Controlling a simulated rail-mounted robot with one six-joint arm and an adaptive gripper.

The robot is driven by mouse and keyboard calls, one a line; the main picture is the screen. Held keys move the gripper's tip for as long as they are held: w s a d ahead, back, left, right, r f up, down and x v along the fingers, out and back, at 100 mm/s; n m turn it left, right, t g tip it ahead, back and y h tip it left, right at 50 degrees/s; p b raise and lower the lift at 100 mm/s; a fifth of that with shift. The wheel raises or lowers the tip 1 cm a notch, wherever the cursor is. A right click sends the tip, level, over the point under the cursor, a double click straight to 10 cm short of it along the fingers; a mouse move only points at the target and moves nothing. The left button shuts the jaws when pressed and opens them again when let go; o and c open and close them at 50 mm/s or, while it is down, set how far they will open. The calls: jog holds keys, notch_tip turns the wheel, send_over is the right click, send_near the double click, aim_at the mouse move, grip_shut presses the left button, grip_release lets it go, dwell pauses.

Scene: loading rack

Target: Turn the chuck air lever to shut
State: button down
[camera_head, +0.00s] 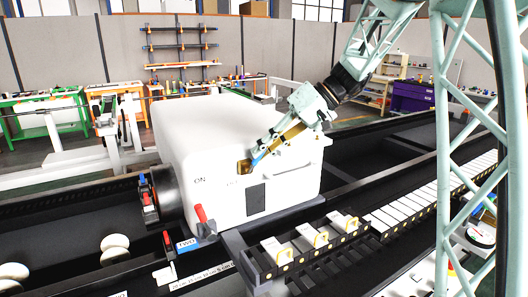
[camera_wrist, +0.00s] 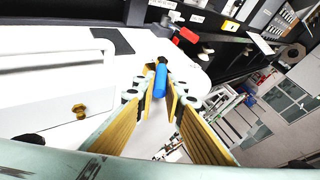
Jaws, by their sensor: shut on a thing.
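A blue lever handle (camera_wrist: 160,80) sits between the gold-padded fingers of my gripper (camera_wrist: 163,88) in the wrist view, with the fingers closed against its sides. In the head view my gripper (camera_head: 252,162) reaches down from the upper right to the front face of the white machine housing (camera_head: 210,125). A bit of the blue handle (camera_head: 259,157) shows beside the fingertips there. The lever's pivot is hidden by the fingers. The word ON is printed on the housing to the left of my gripper.
A red-handled lever (camera_head: 202,216) stands at the housing's lower left corner, beside the dark chuck (camera_head: 168,194). A black rack (camera_head: 305,248) with white blocks runs along the front. A black panel (camera_head: 256,198) is below my gripper. Work benches stand behind.

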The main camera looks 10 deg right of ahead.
jog(key=c, duration=2.7)
grip_release()
jog(key=shift+d+r, duration=0.1)
jog(key=shift+v, duration=5.85)
jog(key=shift+s+r, duration=0.1)
jog(key=shift+c, duration=0.4)
